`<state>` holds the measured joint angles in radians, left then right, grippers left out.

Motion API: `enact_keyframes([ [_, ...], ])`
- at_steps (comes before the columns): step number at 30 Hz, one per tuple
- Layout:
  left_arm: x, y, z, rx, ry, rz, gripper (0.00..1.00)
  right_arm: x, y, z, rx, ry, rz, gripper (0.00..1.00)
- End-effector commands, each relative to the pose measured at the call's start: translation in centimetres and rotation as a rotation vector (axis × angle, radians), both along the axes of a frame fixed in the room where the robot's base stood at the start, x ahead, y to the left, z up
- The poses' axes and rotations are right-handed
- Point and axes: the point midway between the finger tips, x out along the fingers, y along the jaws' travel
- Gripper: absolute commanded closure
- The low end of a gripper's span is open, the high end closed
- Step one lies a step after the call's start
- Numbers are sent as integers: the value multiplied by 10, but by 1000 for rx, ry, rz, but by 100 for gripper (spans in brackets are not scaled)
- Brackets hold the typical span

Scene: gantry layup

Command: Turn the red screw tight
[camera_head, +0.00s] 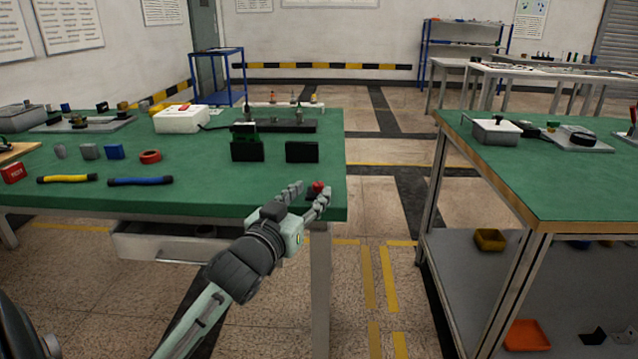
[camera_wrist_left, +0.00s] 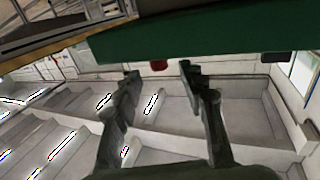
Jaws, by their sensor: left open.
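A small red piece, which looks like the red screw (camera_head: 317,186), shows at the near right corner of the green-topped table, by my left fingertips. In the left wrist view a red piece (camera_wrist_left: 158,65) appears between and beyond the two fingers, at the edge of the green surface. My left gripper (camera_head: 308,191) is open, with its fingers spread and nothing between them that I can see held. It also shows in the left wrist view (camera_wrist_left: 159,74). I cannot tell whether a finger touches the screw. My right gripper is not in view.
The green table (camera_head: 215,190) carries a blue-handled tool (camera_head: 140,181), a yellow-handled tool (camera_head: 67,179), a red ring (camera_head: 150,156), dark blocks (camera_head: 302,152) and a white box (camera_head: 182,119). An open floor aisle separates it from a second green table (camera_head: 560,185) on the right.

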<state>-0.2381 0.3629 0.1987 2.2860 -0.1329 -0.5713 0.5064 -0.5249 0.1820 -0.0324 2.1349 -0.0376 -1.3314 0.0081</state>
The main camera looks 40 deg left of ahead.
Motion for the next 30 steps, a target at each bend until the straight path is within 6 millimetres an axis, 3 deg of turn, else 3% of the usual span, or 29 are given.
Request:
enact_keyframes([
  [3, 21, 4, 1, 1, -2, 0, 59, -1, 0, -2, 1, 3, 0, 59],
  [9, 43, 9, 1, 0, -1, 0, 59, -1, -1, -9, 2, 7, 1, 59],
  [20, 48, 9, 0, -1, 1, -1, 60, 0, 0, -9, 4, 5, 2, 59],
  [30, 47, 9, 0, -1, 1, -1, 100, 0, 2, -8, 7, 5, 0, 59],
])
